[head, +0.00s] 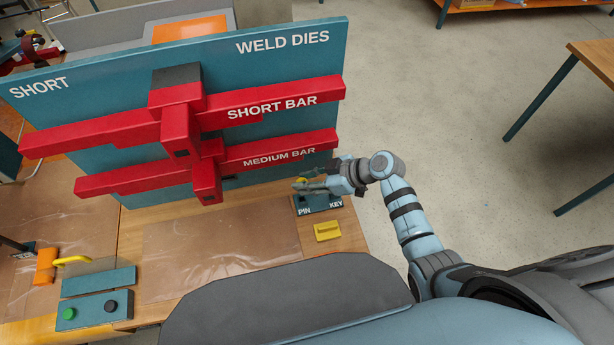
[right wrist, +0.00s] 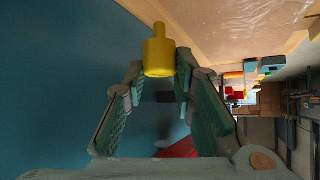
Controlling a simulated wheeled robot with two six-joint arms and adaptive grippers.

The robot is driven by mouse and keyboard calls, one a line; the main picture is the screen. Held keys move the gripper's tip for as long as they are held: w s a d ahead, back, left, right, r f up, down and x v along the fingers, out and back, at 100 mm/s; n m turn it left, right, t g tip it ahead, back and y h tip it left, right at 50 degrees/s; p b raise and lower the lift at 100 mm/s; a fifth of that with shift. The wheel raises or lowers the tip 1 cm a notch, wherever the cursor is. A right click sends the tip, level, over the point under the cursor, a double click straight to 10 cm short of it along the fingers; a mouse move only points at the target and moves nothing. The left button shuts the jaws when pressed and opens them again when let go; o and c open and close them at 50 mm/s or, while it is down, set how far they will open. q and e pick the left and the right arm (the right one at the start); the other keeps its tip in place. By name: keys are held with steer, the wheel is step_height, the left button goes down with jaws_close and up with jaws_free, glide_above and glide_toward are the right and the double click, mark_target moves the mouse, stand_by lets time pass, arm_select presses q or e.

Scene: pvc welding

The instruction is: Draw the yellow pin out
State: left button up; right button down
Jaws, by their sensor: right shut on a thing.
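The yellow pin (right wrist: 159,54) shows in the right wrist view between the fingertips of my right gripper (right wrist: 158,82), with a wide body and a narrower end. In the head view my right gripper (head: 305,185) is shut on it, just above the teal holder (head: 318,206) marked PIN and KEY. Only a small yellow bit of the pin (head: 301,180) shows there. The fingers hide its lower part, so I cannot tell whether it still touches the holder. My left gripper is not in view.
A yellow block (head: 327,232) lies on the bench in front of the holder. The teal WELD DIES panel (head: 240,72) with red bars (head: 285,150) stands close behind and left.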

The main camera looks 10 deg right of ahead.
step_height(320, 180, down, 4)
steer(key=b, duration=0.3)
steer(key=shift+r+b, duration=0.2)
steer(key=shift+b, duration=0.1)
steer(key=shift+r, duration=0.1)
steer(key=shift+r, duration=0.1)
steer(key=shift+a+p, duration=0.1)
steer(key=shift+p, duration=0.4)
steer(key=shift+p, duration=0.4)
stand_by(0.4)
